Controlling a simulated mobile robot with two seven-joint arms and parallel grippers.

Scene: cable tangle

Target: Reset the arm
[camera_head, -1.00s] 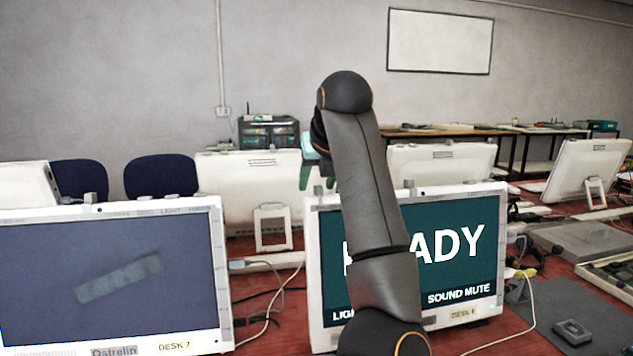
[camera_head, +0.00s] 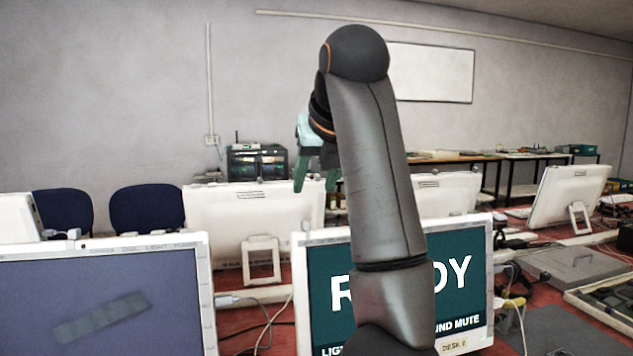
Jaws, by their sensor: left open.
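My left gripper (camera_head: 316,184) shows left of the dark arm, partly hidden behind it. Its green fingers point down and stand apart, with nothing seen between them. It hangs in the air in front of the white back of a monitor. My dark grey arm (camera_head: 375,170) rises upright through the middle of the view and bends at a round joint at the top. It covers part of the screen reading READY (camera_head: 465,275). My right gripper is not in view.
A monitor with a blue-grey screen (camera_head: 100,300) stands at front left. Cables (camera_head: 265,325) lie on the red desk between the two front screens. Other monitors (camera_head: 565,195) and blue chairs (camera_head: 145,208) stand behind. A grey case (camera_head: 575,262) lies at right.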

